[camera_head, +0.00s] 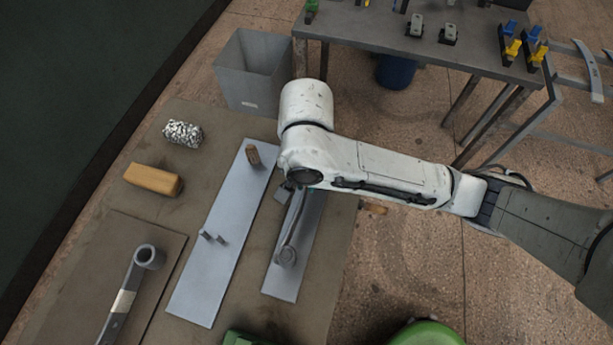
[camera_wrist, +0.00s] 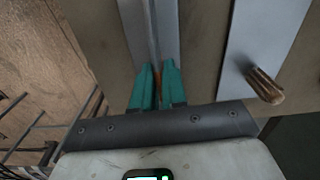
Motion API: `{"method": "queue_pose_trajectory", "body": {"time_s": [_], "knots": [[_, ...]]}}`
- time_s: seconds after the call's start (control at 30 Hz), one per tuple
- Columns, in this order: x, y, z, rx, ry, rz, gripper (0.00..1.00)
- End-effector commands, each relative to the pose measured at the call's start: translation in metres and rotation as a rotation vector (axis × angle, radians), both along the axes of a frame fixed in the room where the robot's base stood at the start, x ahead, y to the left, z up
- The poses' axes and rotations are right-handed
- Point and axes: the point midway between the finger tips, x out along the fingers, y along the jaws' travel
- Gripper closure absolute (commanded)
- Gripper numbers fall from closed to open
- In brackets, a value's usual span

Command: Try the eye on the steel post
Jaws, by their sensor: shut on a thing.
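My gripper (camera_wrist: 157,70) has its teal fingers shut on a thin grey leaf spring (camera_head: 294,224), seen edge-on between the fingers in the wrist view (camera_wrist: 154,30). In the head view my arm hides most of the gripper. The spring runs down the picture over the right-hand pale plate (camera_head: 281,290). Its rounded eye (camera_head: 287,257) is over the lower part of that plate. I cannot tell whether the eye is around a post or above one.
Another spring with an eye (camera_head: 148,256) and a pale band lies at lower left. A tan block (camera_head: 152,179) and a speckled roll (camera_head: 182,133) lie on the bench top (camera_head: 215,150). A grey bin (camera_head: 252,70) and a dark table (camera_head: 400,35) with clamps stand beyond.

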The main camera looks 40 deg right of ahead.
Motion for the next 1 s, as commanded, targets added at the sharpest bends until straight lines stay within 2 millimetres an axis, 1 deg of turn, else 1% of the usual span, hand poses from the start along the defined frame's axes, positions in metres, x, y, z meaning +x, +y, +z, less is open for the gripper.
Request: {"method": "queue_pose_trajectory", "body": {"time_s": [1.0], "knots": [[0.000,0.000,-0.019,0.000,-0.003,0.000,1.00]]}}
